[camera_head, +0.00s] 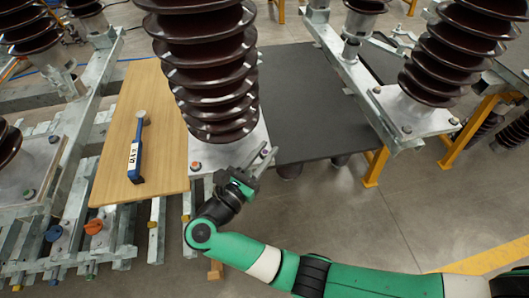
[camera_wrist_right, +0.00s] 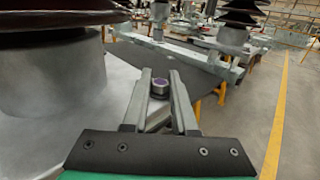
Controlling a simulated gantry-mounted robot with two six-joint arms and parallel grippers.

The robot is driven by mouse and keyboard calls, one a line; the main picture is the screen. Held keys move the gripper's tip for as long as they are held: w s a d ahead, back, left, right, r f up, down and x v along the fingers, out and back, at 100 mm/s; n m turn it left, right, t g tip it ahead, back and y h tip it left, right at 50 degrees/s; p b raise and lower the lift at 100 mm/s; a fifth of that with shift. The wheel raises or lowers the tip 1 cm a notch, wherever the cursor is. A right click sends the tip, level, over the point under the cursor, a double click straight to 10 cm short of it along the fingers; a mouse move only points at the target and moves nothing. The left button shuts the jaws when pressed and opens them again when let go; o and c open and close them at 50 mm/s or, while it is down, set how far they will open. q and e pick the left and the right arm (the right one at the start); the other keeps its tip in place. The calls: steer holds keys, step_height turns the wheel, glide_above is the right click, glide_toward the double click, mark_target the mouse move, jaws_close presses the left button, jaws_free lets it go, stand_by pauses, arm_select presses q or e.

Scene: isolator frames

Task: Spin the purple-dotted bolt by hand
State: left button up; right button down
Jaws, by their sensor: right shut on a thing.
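The purple-dotted bolt (camera_wrist_right: 160,85) stands near the edge of a grey metal base plate (camera_wrist_right: 92,95) under a dark ribbed insulator. Its round top with the purple mark shows between the fingertips in the right wrist view. My right gripper (camera_wrist_right: 161,88) is shut on the bolt, one finger on each side of its head. In the head view my right gripper (camera_head: 265,155) reaches in from the lower right to the right edge of the plate (camera_head: 222,157). The bolt is hard to make out there between the fingers. My left gripper is in neither view.
The brown insulator (camera_head: 212,80) rises close beside my right gripper. A blue-handled wrench (camera_head: 135,160) lies on a wooden board (camera_head: 112,165) to the left. A dark tabletop (camera_head: 310,110) lies to the right and looks clear. Another bolt (camera_head: 195,166) stands on the plate's near-left corner.

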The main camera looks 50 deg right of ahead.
steer(key=c, duration=0.7)
jaws_free()
steer(key=shift+d, duration=0.1)
steer(key=s+a+b, duration=0.1)
steer(key=a+b, duration=0.5)
steer(key=a, duration=0.5)
steer(key=shift+s+a, duration=0.3)
